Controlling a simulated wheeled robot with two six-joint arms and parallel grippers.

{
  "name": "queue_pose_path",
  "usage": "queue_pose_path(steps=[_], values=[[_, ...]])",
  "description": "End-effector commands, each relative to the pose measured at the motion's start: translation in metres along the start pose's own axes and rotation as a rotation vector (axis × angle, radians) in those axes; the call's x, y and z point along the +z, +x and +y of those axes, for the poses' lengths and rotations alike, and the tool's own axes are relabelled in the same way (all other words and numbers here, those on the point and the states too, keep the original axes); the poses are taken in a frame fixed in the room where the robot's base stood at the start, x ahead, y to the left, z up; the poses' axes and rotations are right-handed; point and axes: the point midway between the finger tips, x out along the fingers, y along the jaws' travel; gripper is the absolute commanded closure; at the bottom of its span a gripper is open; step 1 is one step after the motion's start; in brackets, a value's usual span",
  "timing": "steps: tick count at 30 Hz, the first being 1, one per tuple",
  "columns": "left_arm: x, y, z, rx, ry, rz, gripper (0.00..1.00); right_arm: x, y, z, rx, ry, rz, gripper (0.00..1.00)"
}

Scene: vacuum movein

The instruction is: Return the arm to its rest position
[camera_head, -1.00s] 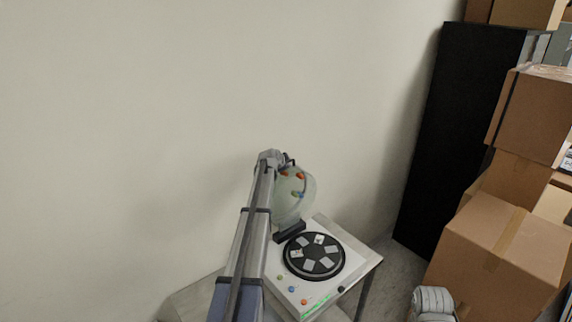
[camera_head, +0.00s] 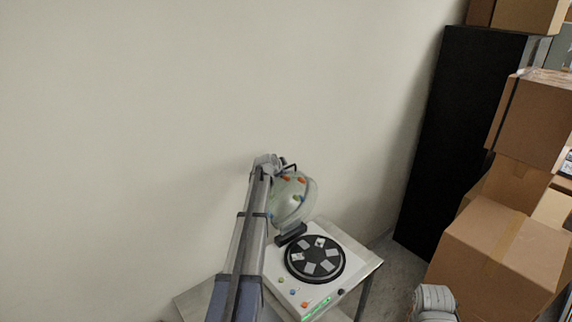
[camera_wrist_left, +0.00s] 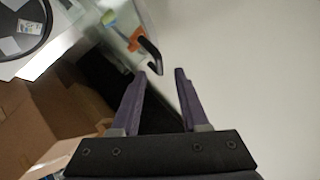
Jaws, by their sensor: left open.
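The white vacuum machine (camera_head: 331,286) stands at the lower centre in the head view, with a round black plate (camera_head: 315,259) holding several pale pieces. Its clear domed lid (camera_head: 292,199) is raised and tilted behind the plate, with coloured spots and a dark handle (camera_head: 290,167). My left gripper (camera_wrist_left: 160,72) is open and empty. In the left wrist view the lid's handle (camera_wrist_left: 150,55) is just beyond the fingertips and appears outside their grip. In the head view the left arm reaches up to the lid's upper left side, and its fingers are hard to make out.
A plain wall fills the back and left. Stacked cardboard boxes (camera_head: 499,248) and a tall black panel (camera_head: 440,135) stand at the right. The machine rests on a small table with a visible leg (camera_head: 363,299). A grey part of my right arm shows at the bottom right.

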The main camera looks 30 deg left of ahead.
Motion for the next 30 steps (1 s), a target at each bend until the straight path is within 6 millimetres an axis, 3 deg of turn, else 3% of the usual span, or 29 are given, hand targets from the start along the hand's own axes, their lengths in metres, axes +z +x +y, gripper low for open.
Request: queue_pose_path(steps=[3,20,23,25,30], values=[[-0.001,-0.015,-0.001,0.0,-0.001,0.001,0.55,0.001,-0.009,0.001,-0.001,0.005,0.0,0.5],[-0.001,-0.015,0.003,0.003,-0.001,0.001,0.55,0.0,-0.007,0.001,-0.001,0.006,0.0,0.5],[-0.009,-0.014,0.028,0.034,-0.009,0.004,0.55,0.0,0.001,0.0,0.0,0.005,0.0,0.5],[-0.019,-0.015,0.063,0.081,-0.024,0.004,0.55,-0.001,0.011,-0.001,0.0,0.004,0.0,0.5],[-0.05,-0.028,0.182,0.247,-0.077,-0.025,0.55,-0.003,0.043,-0.004,0.001,0.0,0.001,0.5]])
